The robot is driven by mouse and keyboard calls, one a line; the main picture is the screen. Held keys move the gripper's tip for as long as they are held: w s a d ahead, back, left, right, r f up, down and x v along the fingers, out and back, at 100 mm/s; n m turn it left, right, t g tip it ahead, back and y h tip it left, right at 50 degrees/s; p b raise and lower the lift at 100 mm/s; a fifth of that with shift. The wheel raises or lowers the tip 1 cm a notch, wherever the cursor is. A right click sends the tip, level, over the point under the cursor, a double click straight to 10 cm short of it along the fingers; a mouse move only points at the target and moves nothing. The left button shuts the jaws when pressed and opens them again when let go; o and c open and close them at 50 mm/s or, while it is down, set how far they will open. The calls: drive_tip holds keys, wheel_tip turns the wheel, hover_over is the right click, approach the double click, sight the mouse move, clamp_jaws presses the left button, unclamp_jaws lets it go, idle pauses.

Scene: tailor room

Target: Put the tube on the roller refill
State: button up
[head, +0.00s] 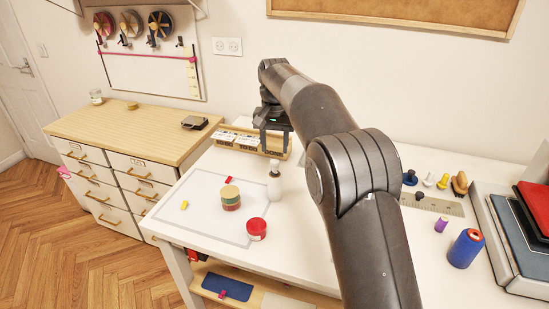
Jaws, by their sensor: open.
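My gripper (275,143) is open above the wooden tray at the table's back, fingers pointing down. No object shows between its fingers. I cannot surely tell which things are the tube and the roller refill. A white bottle (275,185) stands upright on the white table, in front of and below the gripper in the picture. A stack of round tan, green and reddish pieces (230,198) stands to its left on a pale mat. A red round container (256,229) stands in front of the bottle. My arm hides part of the table's middle.
The wooden tray (225,147) holds white boxes. A small red piece (228,180) and a yellow piece (184,205) lie on the mat (205,228). A blue spool (466,248), a purple spool (441,224) and stacked books or folders (505,262) are at right.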

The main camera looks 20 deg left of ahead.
sight(275, 161)
drive_tip(key=shift+r, duration=2.8)
drive_tip(key=s+d+r+t, duration=0.1)
drive_tip(key=s+d+r, duration=0.25)
drive_tip(key=d, duration=0.55)
drive_tip(key=s+d+r+m+t+y, duration=0.15)
drive_tip(key=s+d, duration=0.25)
drive_tip(key=d, duration=0.4)
drive_tip(key=s+d+r+h, duration=0.1)
drive_tip(key=s+d+r, duration=0.3)
drive_tip(key=d, duration=0.5)
drive_tip(key=s+d+f+t, duration=0.1)
drive_tip(key=s+d+f, duration=0.5)
drive_tip(key=s, duration=0.5)
drive_tip(key=s+d+f+t, duration=0.2)
drive_tip(key=s+d+f, duration=0.4)
drive_tip(key=s, duration=0.5)
drive_tip(key=shift+d, duration=0.5)
